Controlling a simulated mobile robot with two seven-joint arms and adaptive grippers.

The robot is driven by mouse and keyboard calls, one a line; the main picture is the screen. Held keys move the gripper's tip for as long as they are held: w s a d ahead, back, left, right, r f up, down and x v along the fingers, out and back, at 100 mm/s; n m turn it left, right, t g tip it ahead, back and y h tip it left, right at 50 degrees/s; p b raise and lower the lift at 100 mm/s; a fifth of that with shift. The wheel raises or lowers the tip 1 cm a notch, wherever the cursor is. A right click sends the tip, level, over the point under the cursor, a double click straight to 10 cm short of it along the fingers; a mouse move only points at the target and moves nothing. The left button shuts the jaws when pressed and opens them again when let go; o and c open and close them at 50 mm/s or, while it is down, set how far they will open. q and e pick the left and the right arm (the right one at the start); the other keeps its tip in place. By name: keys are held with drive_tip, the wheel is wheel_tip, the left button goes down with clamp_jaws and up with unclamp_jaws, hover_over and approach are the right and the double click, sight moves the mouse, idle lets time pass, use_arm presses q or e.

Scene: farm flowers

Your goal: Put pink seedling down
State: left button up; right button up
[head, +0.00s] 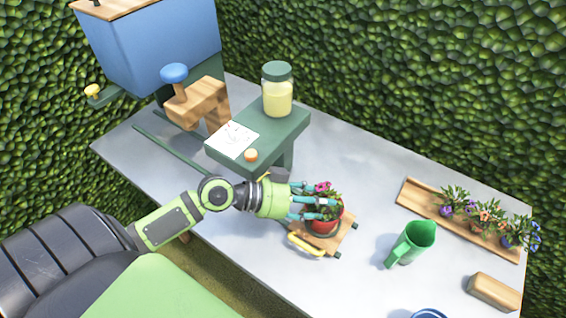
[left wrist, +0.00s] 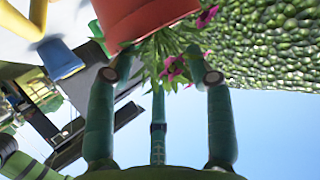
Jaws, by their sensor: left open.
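The pink seedling (head: 323,187) stands in a red pot (head: 322,227) on a small wooden cart (head: 340,243) with a yellow handle. My left gripper (head: 318,208) is open, with its teal fingers around the plant, just above and beside the pot. In the left wrist view the red pot (left wrist: 145,15) fills the top, and the pink flowers (left wrist: 178,65) hang between the fingers of the gripper (left wrist: 158,75). Whether the fingers touch the pot cannot be told. My right gripper is out of view.
A green pitcher (head: 410,244) stands right of the cart. A wooden tray (head: 415,197) holds purple and orange flowers further right, with a wooden block (head: 494,291) near it. A green stand (head: 290,130) bears a jar (head: 277,92). Grey tabletop between them is clear.

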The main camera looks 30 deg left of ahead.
use_arm(q)
drive_tip(key=b+v, duration=0.2)
drive_tip(key=v, duration=0.8)
drive_tip(key=shift+s+r+b, duration=0.2)
drive_tip(key=shift+b, duration=0.15)
drive_tip(key=shift+a, duration=0.15)
